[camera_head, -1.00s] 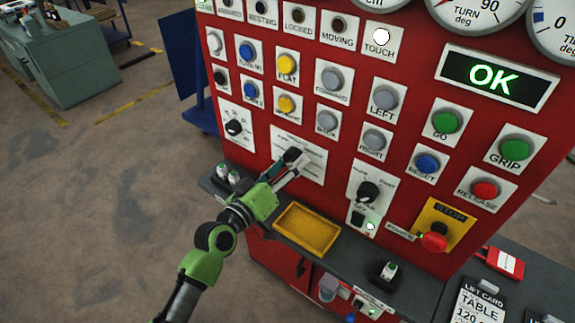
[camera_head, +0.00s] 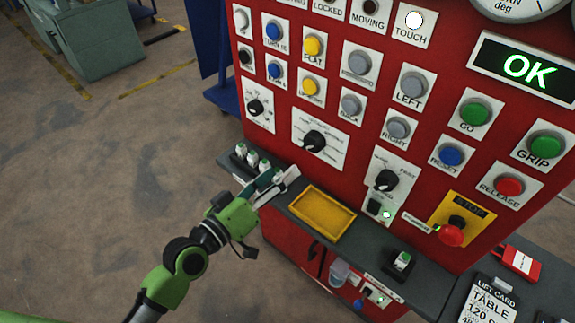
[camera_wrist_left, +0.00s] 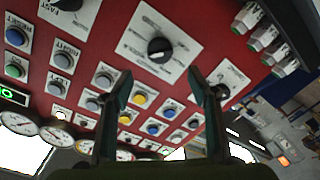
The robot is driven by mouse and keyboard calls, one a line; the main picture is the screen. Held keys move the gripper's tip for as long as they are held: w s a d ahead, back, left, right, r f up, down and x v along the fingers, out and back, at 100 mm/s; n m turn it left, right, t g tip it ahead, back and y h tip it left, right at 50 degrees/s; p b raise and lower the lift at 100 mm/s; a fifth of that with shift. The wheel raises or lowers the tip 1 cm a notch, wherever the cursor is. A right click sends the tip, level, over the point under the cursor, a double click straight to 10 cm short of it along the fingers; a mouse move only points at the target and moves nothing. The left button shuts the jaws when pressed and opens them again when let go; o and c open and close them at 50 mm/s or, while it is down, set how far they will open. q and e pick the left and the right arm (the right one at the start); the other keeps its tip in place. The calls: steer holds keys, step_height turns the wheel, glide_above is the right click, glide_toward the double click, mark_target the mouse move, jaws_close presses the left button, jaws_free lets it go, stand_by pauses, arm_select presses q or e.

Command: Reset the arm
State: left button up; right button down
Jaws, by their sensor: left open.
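My left arm comes in from the lower left in the head view, with green and dark links. My left gripper (camera_head: 278,184) is open and empty, in front of the shelf edge and below a black rotary knob (camera_head: 314,141) on a white plate. In the left wrist view its two fingers (camera_wrist_left: 160,82) stand wide apart, with the same knob (camera_wrist_left: 159,50) beyond them on the red panel (camera_wrist_left: 215,45). The gripper appears clear of the knob. My right gripper is not in view.
The red panel carries several buttons, including a green GO button (camera_head: 474,114) and a red stop button (camera_head: 451,234). A yellow tray (camera_head: 322,214) lies on the grey shelf. Small white-and-green items (camera_head: 252,158) stand at the shelf's left end. Open floor (camera_head: 110,170) lies to the left.

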arm_select(q)
steer(key=shift+s+a, duration=0.1)
steer(key=shift+s, duration=0.05)
stand_by(0.4)
steer(key=a+f+g+y, duration=0.1)
steer(key=a+f+y, duration=0.15)
steer(key=f, duration=0.85)
steer(key=a+f+g+y, duration=0.2)
steer(key=a+f, duration=0.2)
steer(key=f, duration=0.7)
steer(key=s+a+f+g+y, duration=0.15)
steer(key=s+f, duration=0.25)
steer(key=f, duration=0.4)
steer(key=s+a+f+g+y, duration=0.1)
steer(key=s+a+f, duration=0.25)
steer(key=f, duration=0.45)
steer(key=s+a+f+m+g+y, duration=0.1)
steer(key=s+a+f+g, duration=0.1)
steer(key=s+f, duration=0.5)
steer(key=s+a+f+m+g+y, duration=0.1)
steer(key=s+a+f+g, duration=0.1)
steer(key=s+f, duration=0.5)
steer(key=s+f+g, duration=0.2)
steer(key=s+f, duration=0.1)
steer(key=s, duration=0.7)
steer(key=s+a+f+m+g, duration=0.1)
steer(key=s+f, duration=0.3)
steer(key=s, duration=0.7)
steer(key=shift+g+y, duration=0.4)
steer(key=shift+g, duration=0.15)
